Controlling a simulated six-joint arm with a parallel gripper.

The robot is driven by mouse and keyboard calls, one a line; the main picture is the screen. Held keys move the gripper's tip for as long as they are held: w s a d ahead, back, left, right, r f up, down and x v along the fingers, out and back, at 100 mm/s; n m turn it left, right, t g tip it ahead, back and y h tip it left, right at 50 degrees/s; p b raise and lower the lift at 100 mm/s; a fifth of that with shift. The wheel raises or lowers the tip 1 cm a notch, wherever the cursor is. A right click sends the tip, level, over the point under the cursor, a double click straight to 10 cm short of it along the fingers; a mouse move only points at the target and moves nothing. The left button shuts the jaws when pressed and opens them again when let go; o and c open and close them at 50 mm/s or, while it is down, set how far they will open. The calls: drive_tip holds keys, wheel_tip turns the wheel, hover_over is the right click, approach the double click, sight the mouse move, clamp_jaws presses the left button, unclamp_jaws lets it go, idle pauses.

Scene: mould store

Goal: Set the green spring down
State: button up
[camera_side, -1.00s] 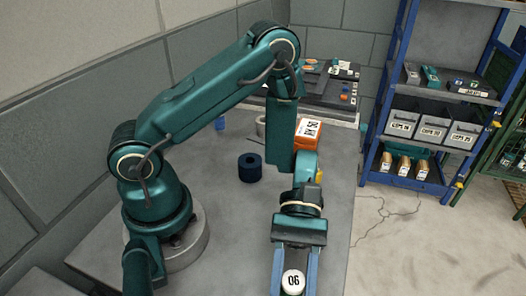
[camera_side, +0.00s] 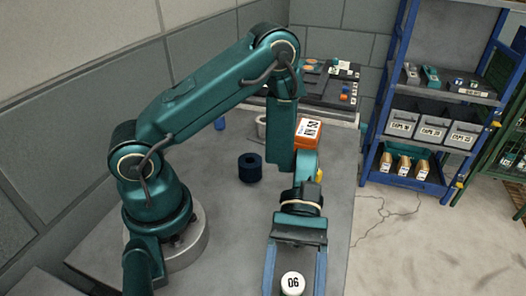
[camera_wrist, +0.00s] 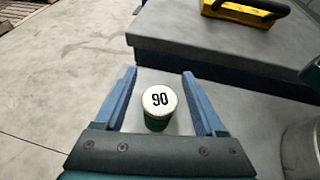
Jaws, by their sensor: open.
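The green spring (camera_wrist: 157,124) shows in the wrist view as a short green cylinder with a white top marked with black digits. Its white top also shows at the bottom edge of the side view (camera_side: 292,283). My gripper (camera_wrist: 159,75) is open, with one blue finger on each side of the spring. A gap shows between the spring and each finger in the wrist view. The spring looks upright, but its base and what it rests on are mostly hidden.
A dark blue ring-shaped cylinder (camera_side: 251,168) stands on the grey table (camera_side: 235,225). An orange box (camera_side: 308,133) is behind my wrist. A blue shelf (camera_side: 378,125) with bins stands at the right. A yellow item with a black handle (camera_wrist: 242,12) lies on a grey slab (camera_wrist: 215,48).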

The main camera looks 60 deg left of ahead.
drive_tip(key=v, duration=1)
drive_tip(key=shift+w+a, duration=0.2)
drive_tip(key=shift+w, duration=0.1)
drive_tip(key=shift+w+a+r, duration=0.15)
drive_tip(key=shift+a+r, duration=0.15)
drive_tip(key=shift+a, duration=0.05)
drive_tip(key=s+a+r+m+t+y, duration=0.3)
drive_tip(key=a+r+m+t+y, duration=0.5)
drive_tip(key=m+t+y, duration=0.3)
drive_tip(key=shift+s+a+r+t, duration=0.15)
drive_tip(key=shift+s+r+t, duration=0.25)
drive_tip(key=shift+r+t, duration=0.55)
